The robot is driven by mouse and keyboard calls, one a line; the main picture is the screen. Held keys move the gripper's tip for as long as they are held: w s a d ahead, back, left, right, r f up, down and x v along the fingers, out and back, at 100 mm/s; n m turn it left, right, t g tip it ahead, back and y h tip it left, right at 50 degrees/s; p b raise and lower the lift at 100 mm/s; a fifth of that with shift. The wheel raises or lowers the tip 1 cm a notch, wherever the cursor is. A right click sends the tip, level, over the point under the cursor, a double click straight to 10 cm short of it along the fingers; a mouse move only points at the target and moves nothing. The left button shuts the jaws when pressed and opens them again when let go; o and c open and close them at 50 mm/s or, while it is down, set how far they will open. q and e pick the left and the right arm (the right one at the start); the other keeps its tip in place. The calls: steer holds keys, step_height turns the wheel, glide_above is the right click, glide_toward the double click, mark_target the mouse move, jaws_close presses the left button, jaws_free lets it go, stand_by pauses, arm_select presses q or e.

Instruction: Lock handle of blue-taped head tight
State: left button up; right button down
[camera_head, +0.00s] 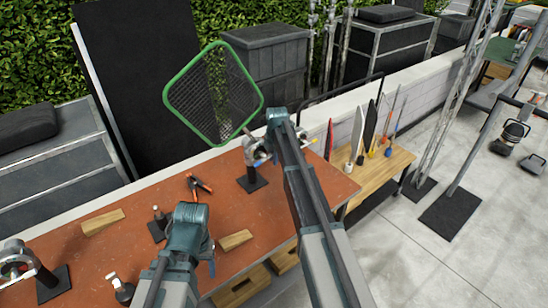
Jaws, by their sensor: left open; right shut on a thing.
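A metal grip head (250,152) stands on a dark base plate (252,182) at the far right part of the red-brown tabletop. A small bluish patch shows low on it. My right gripper (268,142) reaches this head from the front and is shut on its handle; my own wrist hides most of the fingers and the handle. My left gripper (190,214) is open, low over the front middle of the table, apart from the heads, its fingers mostly hidden. Another metal head (17,262) stands on a dark base at the left edge.
A green-framed mesh panel (213,95) rises behind the right head. Wooden wedges (102,222) (236,240), an orange-tipped clamp (199,186) and small dark items lie on the table (145,195). A wooden bench (380,175) with tools stands to the right.

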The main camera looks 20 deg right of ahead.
stand_by(0.5)
steer(key=c, duration=0.8)
jaws_free()
steer(key=shift+c, duration=0.2)
steer(key=p+v, duration=1.3)
steer(key=shift+d+r+p, duration=0.15)
steer(key=shift+r+p, duration=0.15)
steer(key=shift+r, duration=0.1)
steer(key=shift+s, duration=0.1)
